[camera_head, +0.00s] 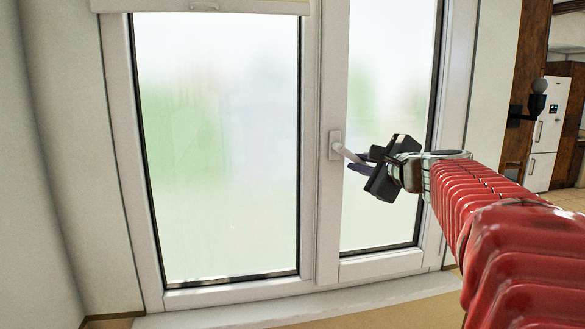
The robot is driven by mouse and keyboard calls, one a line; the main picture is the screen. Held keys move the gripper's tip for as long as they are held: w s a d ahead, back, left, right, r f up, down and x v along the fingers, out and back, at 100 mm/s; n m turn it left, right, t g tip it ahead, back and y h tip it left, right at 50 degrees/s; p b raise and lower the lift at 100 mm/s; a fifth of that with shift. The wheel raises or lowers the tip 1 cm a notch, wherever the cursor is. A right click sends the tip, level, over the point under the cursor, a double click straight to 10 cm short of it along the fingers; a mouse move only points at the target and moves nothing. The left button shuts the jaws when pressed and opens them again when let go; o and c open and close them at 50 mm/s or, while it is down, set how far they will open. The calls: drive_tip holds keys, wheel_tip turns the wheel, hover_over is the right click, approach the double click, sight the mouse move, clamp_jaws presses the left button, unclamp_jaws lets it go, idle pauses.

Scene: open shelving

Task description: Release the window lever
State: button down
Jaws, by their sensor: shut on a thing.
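The white window lever (345,152) sits on the middle frame bar of a white window. It sticks out to the right and slightly down from its base plate. My gripper (358,163) is at the lever's right end, with its dark fingers shut on it. The fingers and the dark gripper body hide the far end of the lever. My red arm reaches in from the lower right. The window (318,270) has two frosted panes, and both look closed in their frame.
A pale sill (230,315) runs below the window. A dark wall lamp (537,103) is on the wooden post to the right. Behind it a white fridge (546,135) stands in another room. The space before the left pane is clear.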

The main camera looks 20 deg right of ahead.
drive_tip(key=r+n, duration=0.1)
drive_tip(key=n, duration=0.2)
drive_tip(key=shift+d+r+g+h, duration=0.3)
drive_tip(key=shift+d+r+h, duration=0.05)
drive_tip(key=shift+r+h, duration=0.05)
drive_tip(key=shift+d+r+n+h, duration=0.1)
drive_tip(key=shift+r+n+h, duration=0.1)
drive_tip(key=shift+r+n, duration=0.4)
drive_tip(key=shift+r+n+h, duration=0.15)
drive_tip(key=shift+n+h, duration=0.05)
drive_tip(key=shift+n, duration=0.7)
drive_tip(key=c, duration=1.7)
unclamp_jaws()
drive_tip(key=shift+r, duration=0.1)
drive_tip(key=shift+c, duration=0.2)
drive_tip(key=shift+s, duration=0.15)
